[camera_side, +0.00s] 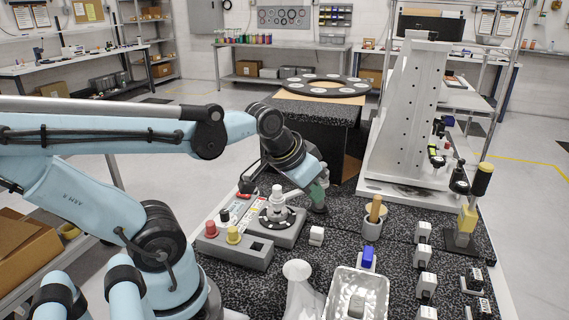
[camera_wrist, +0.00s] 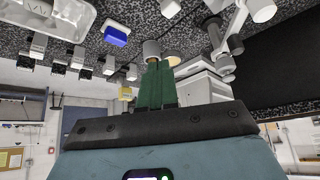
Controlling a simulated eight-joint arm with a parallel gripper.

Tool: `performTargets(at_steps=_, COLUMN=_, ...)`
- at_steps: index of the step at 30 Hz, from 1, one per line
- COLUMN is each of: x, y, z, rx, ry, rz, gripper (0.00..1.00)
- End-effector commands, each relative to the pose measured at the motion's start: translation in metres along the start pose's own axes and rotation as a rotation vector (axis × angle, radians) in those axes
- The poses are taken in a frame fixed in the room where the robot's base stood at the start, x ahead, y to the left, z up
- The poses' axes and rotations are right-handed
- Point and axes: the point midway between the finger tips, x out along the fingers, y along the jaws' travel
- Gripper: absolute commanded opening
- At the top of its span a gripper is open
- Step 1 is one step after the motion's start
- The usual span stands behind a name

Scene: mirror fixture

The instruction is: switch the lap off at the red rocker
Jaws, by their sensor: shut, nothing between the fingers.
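My gripper (camera_side: 319,207) points down just right of the grey lap unit (camera_side: 287,238), its fingers together and empty. In the wrist view its green fingers (camera_wrist: 157,64) lie side by side, with a grey cylinder beyond the tips. The lap's dark round plate (camera_side: 265,222) carries a white fitting on top. A small red part (camera_side: 244,196) shows at the unit's back left, partly hidden; I cannot tell whether it is the rocker or how it is set.
To the right are a grey pot (camera_side: 372,230), a blue-topped block (camera_side: 368,256), several white blocks and a metal tray (camera_side: 341,284). A tall white frame (camera_side: 405,115) stands behind.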

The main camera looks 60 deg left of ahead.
Motion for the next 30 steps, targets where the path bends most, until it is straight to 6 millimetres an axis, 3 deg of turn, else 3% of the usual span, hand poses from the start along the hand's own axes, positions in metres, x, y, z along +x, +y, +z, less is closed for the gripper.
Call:
performTargets(at_steps=7, x=-0.013, y=-0.084, z=-0.006, rx=-0.211, ry=-0.101, rz=-0.125, gripper=0.0)
performTargets(at_steps=12, x=-0.027, y=-0.138, z=0.002, rx=-0.357, ry=-0.168, rz=-0.189, gripper=0.0)
performTargets(at_steps=18, x=-0.045, y=-0.189, z=0.018, rx=-0.503, ry=-0.231, rz=-0.239, gripper=0.0)
performTargets(at_steps=24, x=-0.057, y=-0.214, z=0.03, rx=-0.581, ry=-0.262, rz=-0.26, gripper=0.0)
performTargets(at_steps=30, x=-0.059, y=-0.219, z=0.033, rx=-0.596, ry=-0.269, rz=-0.263, gripper=0.0)
